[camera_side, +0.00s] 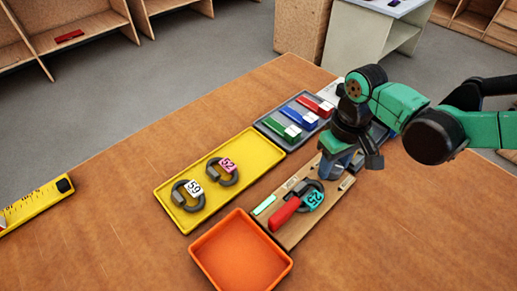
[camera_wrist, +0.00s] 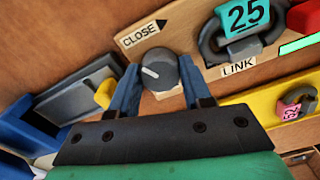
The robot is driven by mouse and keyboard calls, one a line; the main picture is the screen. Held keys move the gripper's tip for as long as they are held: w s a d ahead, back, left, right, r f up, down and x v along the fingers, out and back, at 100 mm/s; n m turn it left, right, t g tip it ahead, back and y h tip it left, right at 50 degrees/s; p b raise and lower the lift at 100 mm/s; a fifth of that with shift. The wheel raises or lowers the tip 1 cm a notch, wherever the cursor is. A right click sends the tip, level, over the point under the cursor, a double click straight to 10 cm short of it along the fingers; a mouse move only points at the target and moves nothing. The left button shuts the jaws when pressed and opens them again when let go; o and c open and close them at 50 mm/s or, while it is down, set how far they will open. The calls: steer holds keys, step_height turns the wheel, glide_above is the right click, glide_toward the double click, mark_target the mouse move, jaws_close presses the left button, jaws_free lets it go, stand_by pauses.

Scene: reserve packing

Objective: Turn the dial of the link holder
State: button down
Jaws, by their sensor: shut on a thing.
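The link holder is a wooden board (camera_side: 289,238) on the table, also in the wrist view (camera_wrist: 188,27). Its dark grey round dial (camera_wrist: 158,72) has a white pointer line and sits beside a "CLOSE" label with an arrow. My gripper (camera_wrist: 160,80) has its blue fingers on either side of the dial, shut on it. In the side view my gripper (camera_side: 338,168) points down at the board's far end and hides the dial. A dark grey link with a teal "25" tag (camera_side: 314,199) lies on the board beside a red part (camera_side: 284,213); the tag also shows in the wrist view (camera_wrist: 243,13).
A yellow tray (camera_side: 240,150) holds two links tagged 59 and 52. An orange tray (camera_side: 240,253) stands empty at the front. A grey tray (camera_side: 275,128) with red, blue and green pieces lies behind.

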mark_target(334, 165)
steer(key=m, duration=0.6)
steer(key=shift+m, duration=0.4)
stand_by(0.3)
steer(key=shift+c, duration=1.9)
jaws_free()
steer(key=shift+r, duration=0.1)
steer(key=shift+r, duration=2.7)
